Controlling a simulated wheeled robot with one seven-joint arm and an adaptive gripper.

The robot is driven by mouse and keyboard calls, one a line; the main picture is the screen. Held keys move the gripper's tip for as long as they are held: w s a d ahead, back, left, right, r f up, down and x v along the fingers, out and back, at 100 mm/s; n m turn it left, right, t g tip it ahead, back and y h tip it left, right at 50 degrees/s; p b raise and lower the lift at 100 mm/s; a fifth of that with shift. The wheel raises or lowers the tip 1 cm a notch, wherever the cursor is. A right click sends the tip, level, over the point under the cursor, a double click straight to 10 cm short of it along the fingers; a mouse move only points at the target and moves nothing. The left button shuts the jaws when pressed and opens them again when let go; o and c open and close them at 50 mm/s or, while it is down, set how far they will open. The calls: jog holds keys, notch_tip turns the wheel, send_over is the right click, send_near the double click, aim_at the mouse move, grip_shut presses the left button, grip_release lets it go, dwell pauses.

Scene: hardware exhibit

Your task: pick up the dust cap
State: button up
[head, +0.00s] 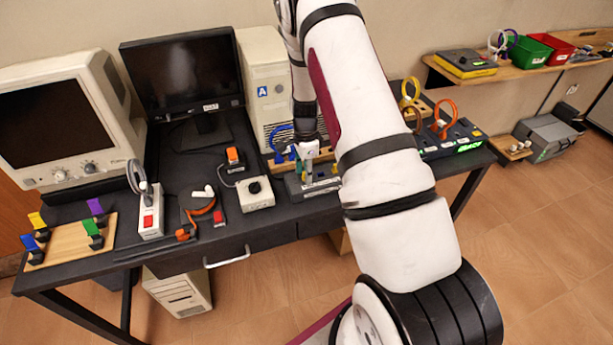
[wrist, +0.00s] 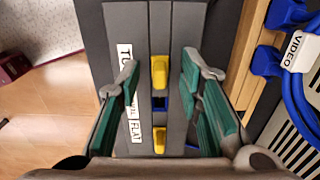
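My gripper (wrist: 160,66) is open in the wrist view, its green-padded fingers on either side of a grey grooved device (wrist: 187,30) with nothing held between them. A yellow piece (wrist: 160,73) stands in the device's middle channel between the fingers. I cannot tell for sure which piece is the dust cap. In the head view my gripper (head: 307,158) is low over the device (head: 312,187), and my arm hides part of that area.
A wooden rack with blue cables (wrist: 292,80) and a VIDEO tag stands close to the right finger in the wrist view. In the head view a white control box (head: 256,195) sits left of the device, with a beige computer tower (head: 264,80) behind.

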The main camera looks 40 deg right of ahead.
grip_shut()
jog(key=shift+r, duration=0.15)
